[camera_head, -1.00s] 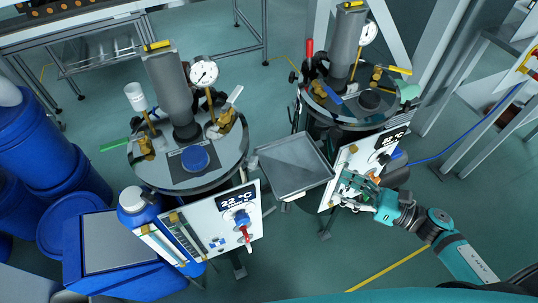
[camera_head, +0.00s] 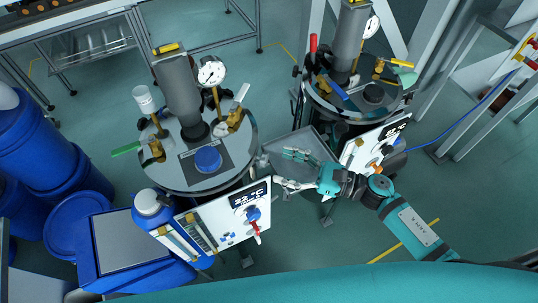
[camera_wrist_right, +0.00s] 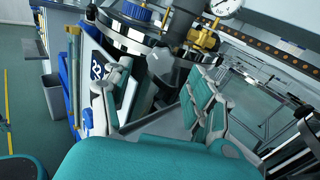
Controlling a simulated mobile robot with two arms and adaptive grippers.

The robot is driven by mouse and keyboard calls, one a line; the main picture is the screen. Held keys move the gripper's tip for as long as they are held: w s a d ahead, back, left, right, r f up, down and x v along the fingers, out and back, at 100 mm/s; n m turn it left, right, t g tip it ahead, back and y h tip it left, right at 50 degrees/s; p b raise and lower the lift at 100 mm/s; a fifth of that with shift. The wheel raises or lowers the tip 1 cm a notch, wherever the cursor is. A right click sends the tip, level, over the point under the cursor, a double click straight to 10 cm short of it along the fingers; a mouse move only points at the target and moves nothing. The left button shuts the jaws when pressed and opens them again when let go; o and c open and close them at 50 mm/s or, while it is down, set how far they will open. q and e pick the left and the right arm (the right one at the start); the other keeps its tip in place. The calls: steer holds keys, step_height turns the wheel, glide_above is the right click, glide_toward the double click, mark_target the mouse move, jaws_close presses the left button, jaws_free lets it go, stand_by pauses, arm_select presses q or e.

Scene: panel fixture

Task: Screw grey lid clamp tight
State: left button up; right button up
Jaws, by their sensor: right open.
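The left vessel (camera_head: 185,178) has a round metal lid with a blue cap (camera_head: 208,159). A grey clamp (camera_wrist_right: 165,62) sits at the lid's edge in the wrist view; it also shows small at the lid's right edge in the head view (camera_head: 262,164). My right gripper (camera_head: 281,168) is open and empty, just right of that edge, with its fingers pointing at the clamp. In the wrist view the clamp appears beyond and between the fingers (camera_wrist_right: 152,88), apart from them. Whether the clamp is tight cannot be seen. My left gripper is not in view.
A grey tray (camera_head: 312,143) lies under my right gripper, between the two vessels. A white control panel (camera_head: 228,222) stands close below the gripper's left. A second vessel (camera_head: 357,103) stands at the upper right. Blue drums (camera_head: 75,185) fill the left side.

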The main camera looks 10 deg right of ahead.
mark_target(267, 160)
steer(key=p+x, duration=0.1)
steer(key=x, duration=0.3)
steer(key=shift+w+a, duration=0.2)
steer(key=shift+a, duration=0.15)
steer(key=c, duration=1.2)
